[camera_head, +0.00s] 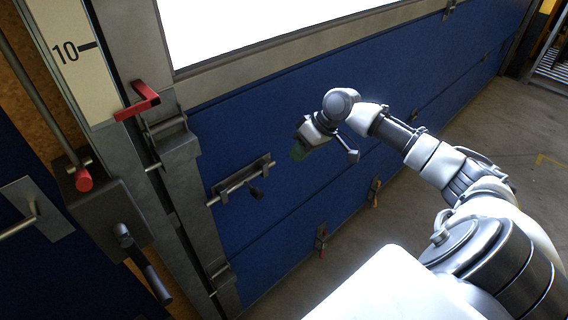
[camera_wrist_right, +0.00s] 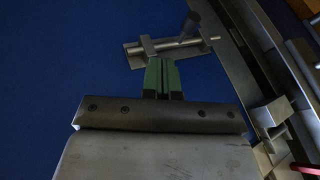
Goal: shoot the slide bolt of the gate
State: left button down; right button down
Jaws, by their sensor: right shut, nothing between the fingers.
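The slide bolt (camera_head: 238,181) is a grey metal rod on a plate, fixed to the blue gate panel (camera_head: 290,195) near its left edge. Its dark knob (camera_head: 257,192) hangs below the rod in the head view. In the right wrist view the bolt (camera_wrist_right: 165,48) lies just beyond the fingertips, with its knob (camera_wrist_right: 190,24) sticking out and up. The rod's end is close to the metal post; I cannot tell whether it enters it. My right gripper (camera_head: 298,152) has green fingertips, shut and empty, to the right of the bolt and apart from it. The fingers (camera_wrist_right: 163,62) show together.
The grey metal post (camera_head: 183,165) stands left of the gate, with a red handle (camera_head: 140,102) on it. A dark box with a lever (camera_head: 140,262) is at lower left. The concrete floor (camera_head: 500,140) at right is clear.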

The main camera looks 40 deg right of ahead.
aim_at(251, 190)
jog(key=w+a+f+p, duration=0.2)
jog(key=a+f+p, duration=0.2)
jog(key=a+f, duration=0.4)
jog(key=shift+w, duration=0.25)
jog(key=shift+f, duration=0.1)
